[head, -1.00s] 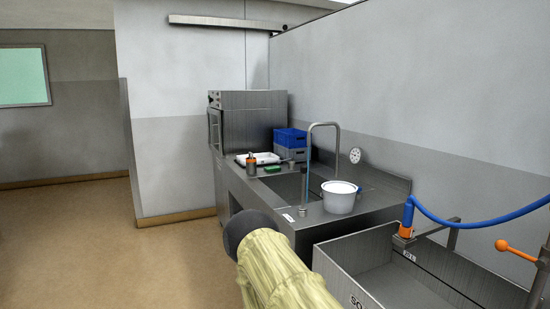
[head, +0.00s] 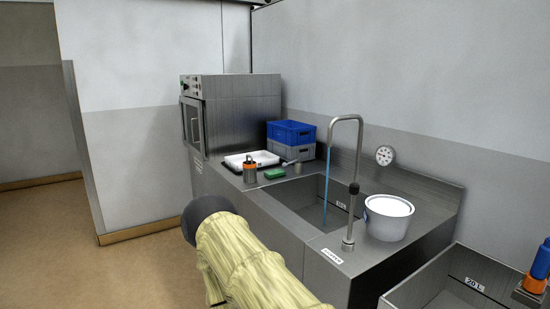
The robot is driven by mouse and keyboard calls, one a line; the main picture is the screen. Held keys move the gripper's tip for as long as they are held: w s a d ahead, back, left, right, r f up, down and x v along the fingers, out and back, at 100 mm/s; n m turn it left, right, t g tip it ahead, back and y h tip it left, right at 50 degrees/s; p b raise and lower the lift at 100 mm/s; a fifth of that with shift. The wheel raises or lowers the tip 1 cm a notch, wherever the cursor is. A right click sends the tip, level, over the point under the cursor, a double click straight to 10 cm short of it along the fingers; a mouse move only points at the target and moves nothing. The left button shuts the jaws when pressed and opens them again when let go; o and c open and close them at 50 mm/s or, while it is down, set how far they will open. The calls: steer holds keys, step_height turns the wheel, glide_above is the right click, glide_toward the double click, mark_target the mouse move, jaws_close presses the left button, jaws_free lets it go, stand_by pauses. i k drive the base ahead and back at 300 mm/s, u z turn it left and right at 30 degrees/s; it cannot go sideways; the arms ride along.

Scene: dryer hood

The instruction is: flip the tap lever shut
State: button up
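The tall steel gooseneck tap (head: 359,150) stands at the front edge of the sink (head: 310,202). A thin blue stream (head: 326,185) hangs from its spout into the basin, looking like running water. A dark collar (head: 353,188) sits low on the tap's post; I cannot make out a separate lever on it. My arm, in a pale yellow sleeve with a dark rounded end, reaches up from the bottom, left of the tap and in front of the counter. My gripper's fingers do not show. The arm is apart from the tap.
A white tub (head: 388,220) stands right of the tap. A second basin (head: 455,290) with a blue and orange fitting (head: 538,270) is at lower right. Floor at left is clear.

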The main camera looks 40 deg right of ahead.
mark_target(284, 165)
steer(key=i, duration=1.25)
steer(key=z, duration=1.65)
steer(key=k, duration=0.65)
steer(key=u, duration=0.45)
steer(key=i, duration=1.3)
steer(key=z, duration=0.2)
